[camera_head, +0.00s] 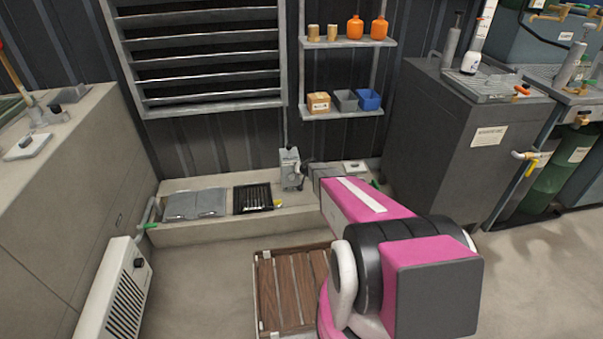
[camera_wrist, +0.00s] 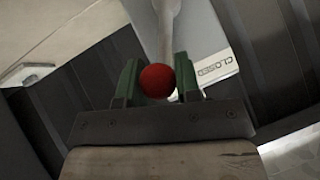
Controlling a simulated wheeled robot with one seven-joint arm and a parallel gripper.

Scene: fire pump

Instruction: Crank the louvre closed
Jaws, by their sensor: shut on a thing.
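The louvre (camera_head: 203,55) is on the dark wall at upper left in the head view, its long slats showing dark bands between them. A grey crank box (camera_head: 291,168) stands below it on the pale ledge, with a thin rod running up from it. In the wrist view, my gripper (camera_wrist: 156,76) has its green fingers shut on a red crank knob (camera_wrist: 157,82). A pale shaft (camera_wrist: 165,28) lies beyond the knob. A label reading "CLOSED" (camera_wrist: 214,68) is to its right. My arm hides most of the crank in the head view.
A shelf unit (camera_head: 347,43) with orange bottles and small bins hangs right of the louvre. A grey cabinet (camera_head: 455,140) stands at right. A white heater (camera_head: 117,288) and a wooden pallet (camera_head: 283,285) are in front of the ledge (camera_head: 215,232).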

